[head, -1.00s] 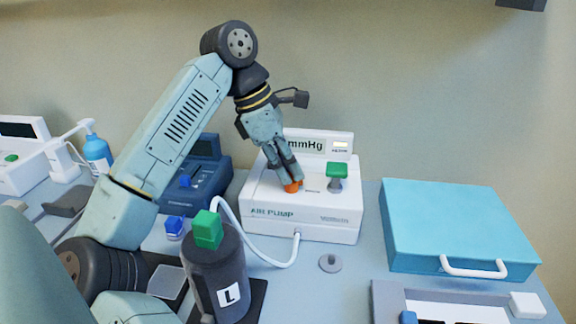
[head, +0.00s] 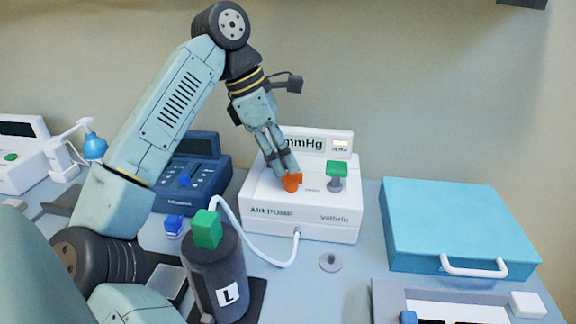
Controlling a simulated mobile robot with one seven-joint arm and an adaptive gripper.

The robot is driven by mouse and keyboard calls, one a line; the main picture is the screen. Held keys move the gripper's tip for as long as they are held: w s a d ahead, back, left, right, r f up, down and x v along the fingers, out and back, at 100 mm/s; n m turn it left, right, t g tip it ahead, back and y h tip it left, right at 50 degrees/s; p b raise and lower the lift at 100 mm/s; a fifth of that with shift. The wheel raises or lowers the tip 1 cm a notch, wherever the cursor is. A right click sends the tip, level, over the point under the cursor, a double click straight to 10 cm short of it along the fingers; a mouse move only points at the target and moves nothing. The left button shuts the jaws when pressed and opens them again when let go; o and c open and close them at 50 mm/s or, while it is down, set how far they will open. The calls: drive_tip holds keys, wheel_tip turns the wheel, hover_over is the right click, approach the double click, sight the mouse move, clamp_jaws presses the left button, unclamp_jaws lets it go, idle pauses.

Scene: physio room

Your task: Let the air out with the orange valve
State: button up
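The orange valve (head: 292,182) sits on top of the white air pump (head: 274,228), left of a green knob (head: 337,171). My gripper (head: 287,168) points down at the valve from above, its fingertips at or just over the valve's top. I cannot tell whether the fingers touch it or how far apart they are. A white hose (head: 265,261) runs from the pump front to the dark cuff cylinder (head: 217,268) marked L, which has a green block (head: 207,229) on top.
A blue case (head: 455,222) with a white handle lies to the right. A dark blue device (head: 195,178) stands behind my arm. A small grey knob (head: 330,262) lies in front of the pump. A tray (head: 385,300) is at the front right.

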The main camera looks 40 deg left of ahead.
drive_tip(key=v, duration=0.9)
idle(0.3)
